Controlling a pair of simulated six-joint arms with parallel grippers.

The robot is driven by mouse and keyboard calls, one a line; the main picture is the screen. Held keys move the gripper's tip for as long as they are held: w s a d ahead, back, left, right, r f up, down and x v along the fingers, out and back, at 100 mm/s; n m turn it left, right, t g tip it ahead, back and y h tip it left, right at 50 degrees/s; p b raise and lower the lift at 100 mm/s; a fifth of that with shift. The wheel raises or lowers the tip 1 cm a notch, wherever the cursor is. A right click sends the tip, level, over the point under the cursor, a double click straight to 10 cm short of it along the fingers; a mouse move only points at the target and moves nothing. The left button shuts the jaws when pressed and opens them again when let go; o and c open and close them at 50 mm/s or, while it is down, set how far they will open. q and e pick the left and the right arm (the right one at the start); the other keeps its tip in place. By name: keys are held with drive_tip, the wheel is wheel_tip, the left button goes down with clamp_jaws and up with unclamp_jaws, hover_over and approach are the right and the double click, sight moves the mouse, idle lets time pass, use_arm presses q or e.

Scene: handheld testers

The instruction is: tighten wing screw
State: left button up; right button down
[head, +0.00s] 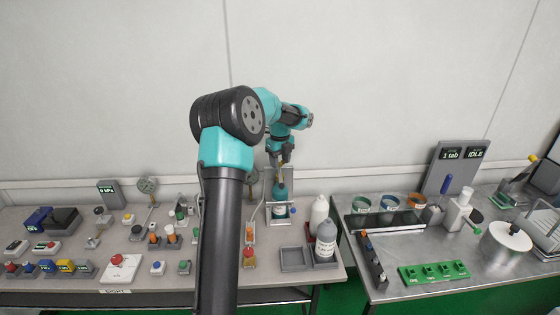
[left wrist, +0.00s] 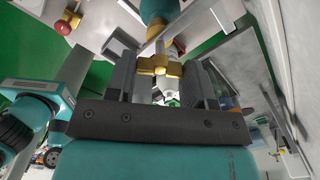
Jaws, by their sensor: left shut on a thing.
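The brass wing screw (left wrist: 160,66) shows in the left wrist view between the two dark fingers of my left gripper (left wrist: 162,74). The gripper is shut on its wings. In the head view my left gripper (head: 284,158) points down over a grey stand (head: 268,212) at the back of the left bench. A teal bottle-like body (head: 279,192) stands in that stand, just below the fingers. The screw is too small to make out clearly in the head view. My right gripper is in neither view.
Several small testers and buttons crowd the left bench (head: 60,289). A metal bench with a green board (head: 433,272) stands at right.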

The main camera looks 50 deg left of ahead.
sight(280, 163)
use_arm(q)
drive_tip(key=o, duration=0.9)
wheel_tip(280, 163, up, 18)
drive_tip(key=shift+f, duration=0.25)
idle(0.4)
